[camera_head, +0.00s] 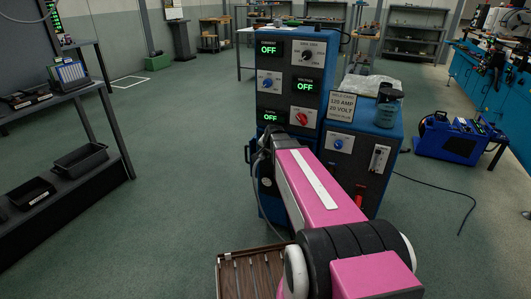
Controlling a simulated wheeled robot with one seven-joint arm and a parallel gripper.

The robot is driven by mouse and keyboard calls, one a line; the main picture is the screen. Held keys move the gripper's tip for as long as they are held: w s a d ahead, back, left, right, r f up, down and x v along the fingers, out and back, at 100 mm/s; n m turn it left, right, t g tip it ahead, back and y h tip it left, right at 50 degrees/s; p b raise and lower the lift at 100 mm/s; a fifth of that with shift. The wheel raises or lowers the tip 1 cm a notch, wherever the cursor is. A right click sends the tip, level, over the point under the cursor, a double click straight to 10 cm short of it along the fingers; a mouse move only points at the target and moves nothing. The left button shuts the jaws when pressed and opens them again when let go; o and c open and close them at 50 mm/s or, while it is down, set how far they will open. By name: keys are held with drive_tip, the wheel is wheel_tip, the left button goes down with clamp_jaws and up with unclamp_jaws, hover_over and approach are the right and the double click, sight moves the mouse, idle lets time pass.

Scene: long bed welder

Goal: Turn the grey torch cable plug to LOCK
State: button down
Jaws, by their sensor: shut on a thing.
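The blue welder cabinet (288,80) stands in the middle, with displays reading OFF and several knobs on its front. My gripper (266,160) is at the lower front of this cabinet, partly hidden by my pink arm. It is shut on what appears to be the grey torch cable plug, at the cabinet's lower front. The plug itself and its LOCK mark cannot be made out. A grey cable (258,207) hangs down from there along the left of my arm.
A lower blue unit (363,140) with a red handle and a bottle (388,108) on top stands right of the cabinet. A brown slatted tray (226,275) is at the bottom. A dark shelf (110,130) stands left. Green floor between is clear.

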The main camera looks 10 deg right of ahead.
drive_tip(key=c, duration=0.7)
unclamp_jaws()
drive_tip(key=shift+w+d, duration=0.3)
drive_tip(key=shift+s+a, duration=0.1)
drive_tip(key=shift+s, duration=0.1)
drive_tip(key=shift+s+r, duration=0.2)
drive_tip(key=shift+r, duration=0.1)
drive_tip(key=v, duration=1)
